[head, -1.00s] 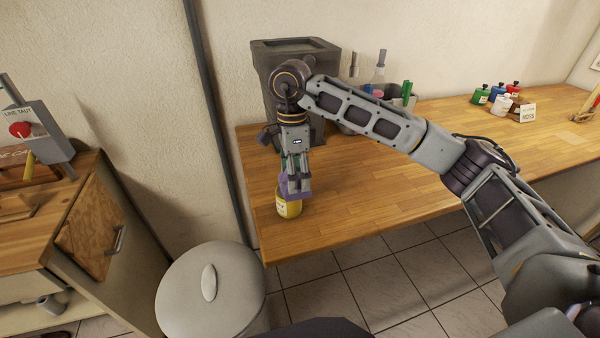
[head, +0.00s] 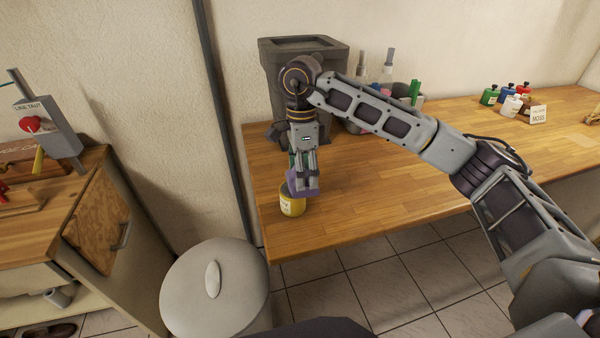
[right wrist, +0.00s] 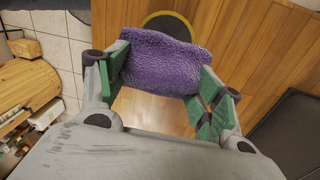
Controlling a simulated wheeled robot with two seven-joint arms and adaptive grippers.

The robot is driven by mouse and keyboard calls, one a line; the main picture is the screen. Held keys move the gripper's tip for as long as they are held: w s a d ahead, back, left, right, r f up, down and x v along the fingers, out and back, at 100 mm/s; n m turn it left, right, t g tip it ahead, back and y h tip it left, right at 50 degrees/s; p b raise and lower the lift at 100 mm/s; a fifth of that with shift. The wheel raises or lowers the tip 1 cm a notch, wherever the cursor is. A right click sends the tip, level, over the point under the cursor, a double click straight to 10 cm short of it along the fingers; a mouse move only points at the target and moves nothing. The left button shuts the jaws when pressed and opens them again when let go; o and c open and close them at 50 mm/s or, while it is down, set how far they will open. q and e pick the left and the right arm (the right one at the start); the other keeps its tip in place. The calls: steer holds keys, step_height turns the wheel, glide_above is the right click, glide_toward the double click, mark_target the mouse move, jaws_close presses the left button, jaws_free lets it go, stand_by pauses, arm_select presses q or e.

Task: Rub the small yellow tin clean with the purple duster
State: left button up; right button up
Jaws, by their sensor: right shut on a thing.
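The yellow tin (head: 292,206) stands upright on the wooden bench top near its front left corner. In the right wrist view its dark round top with a yellow rim (right wrist: 168,20) shows partly behind the duster. My right gripper (head: 303,182) points down at the tin and is shut on the purple duster (right wrist: 160,62). The duster (head: 302,186) is at the tin's upper edge; I cannot tell whether it touches. My left gripper is not in view.
A dark grey bin-like container (head: 290,75) stands at the back of the bench (head: 400,190). Several small paint bottles (head: 511,104) and a small sign (head: 538,115) stand further right. A lidded grey bin (head: 215,290) is on the floor in front. The bench's middle is clear.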

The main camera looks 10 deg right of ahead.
steer(key=shift+r, duration=0.1)
steer(key=shift+r+p, duration=1.8)
steer(key=shift+r, duration=1.7)
steer(key=shift+f, duration=0.2)
